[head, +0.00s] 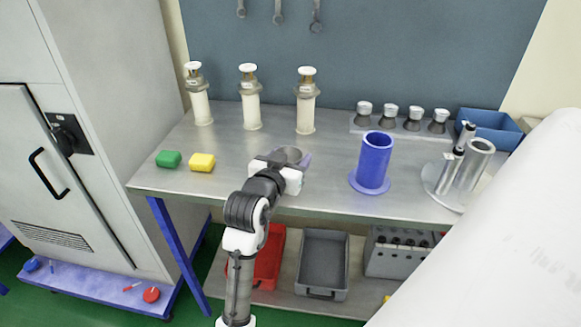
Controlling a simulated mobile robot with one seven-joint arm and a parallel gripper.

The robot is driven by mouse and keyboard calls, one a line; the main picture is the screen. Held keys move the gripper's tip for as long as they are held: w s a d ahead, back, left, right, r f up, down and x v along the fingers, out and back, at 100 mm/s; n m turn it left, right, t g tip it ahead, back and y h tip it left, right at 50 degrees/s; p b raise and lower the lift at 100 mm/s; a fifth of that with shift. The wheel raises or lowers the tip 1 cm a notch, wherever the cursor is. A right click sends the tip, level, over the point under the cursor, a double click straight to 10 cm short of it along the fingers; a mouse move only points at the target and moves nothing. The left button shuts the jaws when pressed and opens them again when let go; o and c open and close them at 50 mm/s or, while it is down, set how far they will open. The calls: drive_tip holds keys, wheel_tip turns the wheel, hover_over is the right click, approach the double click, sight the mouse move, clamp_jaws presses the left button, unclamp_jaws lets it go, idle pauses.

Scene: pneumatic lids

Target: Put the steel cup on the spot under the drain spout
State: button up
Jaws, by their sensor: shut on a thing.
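My gripper (296,163) is over the front middle of the steel workbench (330,195). It is shut on the steel cup (287,155), a small grey round vessel. The gripper body hides most of the cup, and I cannot tell whether its base touches the bench. A steel cylinder on a round flange (474,165) with thinner upright tubes beside it stands at the bench's right end. I cannot make out a drain spout or a marked spot under one.
A blue flanged cylinder (374,160) stands right of my gripper. Several white-topped columns, including one behind the cup (306,100), stand at the back. A blue bin (490,127) sits back right.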

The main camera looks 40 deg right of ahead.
drive_tip(key=shift+f, duration=1.45)
drive_tip(key=shift+f, duration=0.2)
drive_tip(key=o, duration=1)
drive_tip(key=shift+r, duration=0.1)
drive_tip(key=shift+r, duration=0.2)
drive_tip(key=shift+v, duration=6)
